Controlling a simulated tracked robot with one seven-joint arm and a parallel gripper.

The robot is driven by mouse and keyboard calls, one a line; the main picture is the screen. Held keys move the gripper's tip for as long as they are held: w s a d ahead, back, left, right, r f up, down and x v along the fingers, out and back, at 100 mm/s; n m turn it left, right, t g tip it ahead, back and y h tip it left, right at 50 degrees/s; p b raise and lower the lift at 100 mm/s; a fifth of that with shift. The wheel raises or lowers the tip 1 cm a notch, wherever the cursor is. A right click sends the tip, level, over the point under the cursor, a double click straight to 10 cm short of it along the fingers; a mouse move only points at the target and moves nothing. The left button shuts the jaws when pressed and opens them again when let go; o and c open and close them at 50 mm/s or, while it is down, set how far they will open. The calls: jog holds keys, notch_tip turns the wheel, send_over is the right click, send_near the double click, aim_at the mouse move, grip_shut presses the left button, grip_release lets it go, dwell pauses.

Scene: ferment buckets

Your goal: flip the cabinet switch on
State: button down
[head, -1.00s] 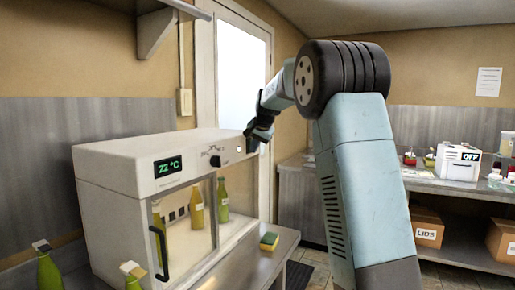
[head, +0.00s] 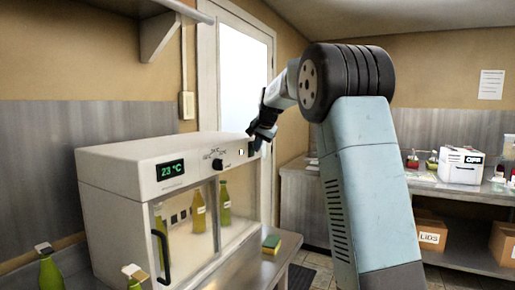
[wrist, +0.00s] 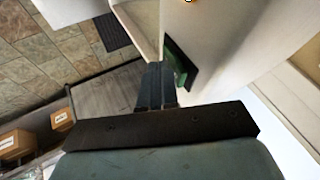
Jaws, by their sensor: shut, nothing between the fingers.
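The white cabinet (head: 120,165) stands on the bench at left, with a green 23 °C display (head: 170,170) and a black knob (head: 218,164) on its upper front panel. My gripper (head: 254,143) is at the right end of that panel and hides part of it. In the wrist view my gripper (wrist: 156,88) is shut and empty, its fingers close beside a dark plate with a green part (wrist: 182,62) on the white panel, apparently the switch. I cannot tell whether the fingers touch it, nor its position. An orange light glows at the top edge of the wrist view.
Bottles stand behind the cabinet's glass door, which has a black handle (head: 161,255). A green and yellow sponge (head: 271,243) lies on the bench to the right. A white device reading OFF (head: 460,166) stands on the far counter, with cardboard boxes (head: 432,238) below.

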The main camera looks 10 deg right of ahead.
jog(key=s+d+r, duration=0.5)
jog(key=s+r, duration=0.1)
jog(key=s, duration=0.3)
jog(key=shift+s, duration=0.3)
jog(key=shift+r, duration=0.1)
